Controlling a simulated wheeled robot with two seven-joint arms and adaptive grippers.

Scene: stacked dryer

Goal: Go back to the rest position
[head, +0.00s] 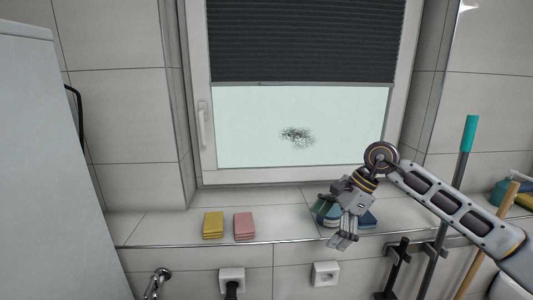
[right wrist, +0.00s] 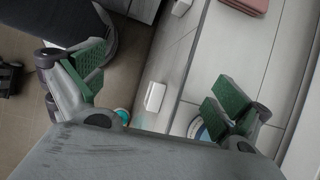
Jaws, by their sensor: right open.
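My right gripper (head: 342,241) is in front of the tiled window sill at the right, with its fingers pointing down. In the right wrist view its two green-padded fingers (right wrist: 160,82) are spread wide, with nothing between them. Blue and green items (head: 368,219) on the sill are partly hidden behind this gripper, so I cannot tell what they are. My left gripper is in neither view.
Yellow sponges (head: 213,225) and pink sponges (head: 244,227) lie on the sill. The window (head: 240,120) has a dark smudge (head: 297,136). A grey-white cabinet (head: 40,150) stands left. A teal-topped pole (head: 469,135) and a wooden stick (head: 489,235) lean at right.

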